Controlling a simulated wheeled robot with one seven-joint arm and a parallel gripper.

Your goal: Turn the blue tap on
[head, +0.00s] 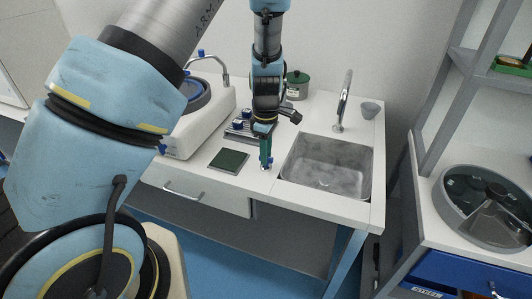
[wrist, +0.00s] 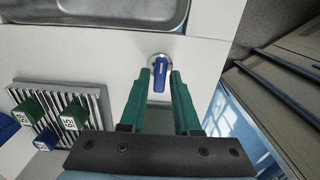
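The blue tap (wrist: 160,74) is a small blue lever on a round silver base, standing on the white counter just beside the sink. In the wrist view the lever points down the picture toward my gripper. In the head view the tap (head: 270,160) is small and partly hidden by my gripper (head: 266,162). My gripper (wrist: 161,80) is open, with one green finger on each side of the lever in the picture. Clear gaps show between the lever and both fingers. How far the fingertips reach down beside the lever I cannot tell exactly.
The steel sink (head: 298,170) lies right of the tap, with a tall faucet (head: 343,100) behind. A dark green pad (head: 229,160) lies left. A ribbed tray (wrist: 88,98) with green and blue cubes is close to my left finger. A polishing machine (head: 214,125) stands farther left.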

